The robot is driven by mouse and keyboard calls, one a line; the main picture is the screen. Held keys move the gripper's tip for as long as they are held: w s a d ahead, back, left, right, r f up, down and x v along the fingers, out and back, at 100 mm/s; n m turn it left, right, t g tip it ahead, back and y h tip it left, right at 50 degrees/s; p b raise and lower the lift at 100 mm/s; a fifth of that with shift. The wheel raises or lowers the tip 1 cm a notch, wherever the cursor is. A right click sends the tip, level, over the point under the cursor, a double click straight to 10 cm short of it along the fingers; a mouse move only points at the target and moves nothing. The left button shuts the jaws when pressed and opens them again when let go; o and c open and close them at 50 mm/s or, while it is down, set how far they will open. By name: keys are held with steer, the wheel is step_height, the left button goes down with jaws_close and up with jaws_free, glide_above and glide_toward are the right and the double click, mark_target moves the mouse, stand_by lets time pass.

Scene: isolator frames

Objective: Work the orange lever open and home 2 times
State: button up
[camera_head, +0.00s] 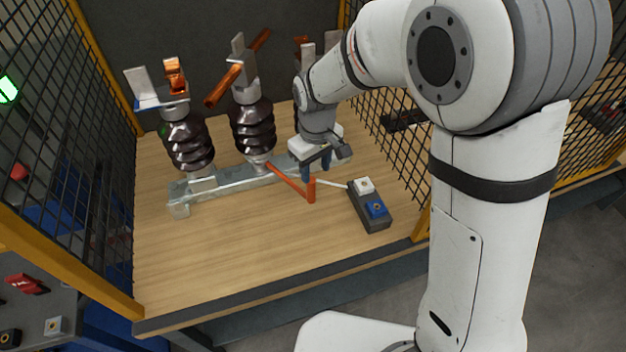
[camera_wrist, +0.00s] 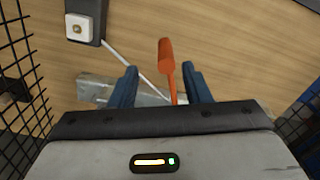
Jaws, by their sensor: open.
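The orange lever (camera_head: 290,180) sticks out from the metal base rail (camera_head: 226,184) towards the front right, with its end piece bent upright. In the wrist view the orange lever (camera_wrist: 166,60) shows between my two blue fingertips, apart from both, its broad end beyond them. My gripper (camera_head: 316,170) points down just right of the lever in the head view. It is open and empty; its fingers (camera_wrist: 156,84) stand on either side of the lever in the wrist picture. The lever's pivot end is hidden behind the gripper body in the wrist view.
Dark ribbed insulators (camera_head: 253,128) with copper bars stand on the rail. A control box (camera_head: 375,222) with white and blue buttons sits right of the lever, a pale cable running from it. Mesh fences (camera_head: 392,135) border both sides. The front wooden tabletop (camera_head: 240,260) is clear.

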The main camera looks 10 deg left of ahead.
mark_target(311, 189)
steer(key=shift+a+f, duration=0.6)
steer(key=shift+f, duration=0.15)
step_height(311, 189, down, 7)
steer(key=shift+f, duration=0.1)
jaws_close()
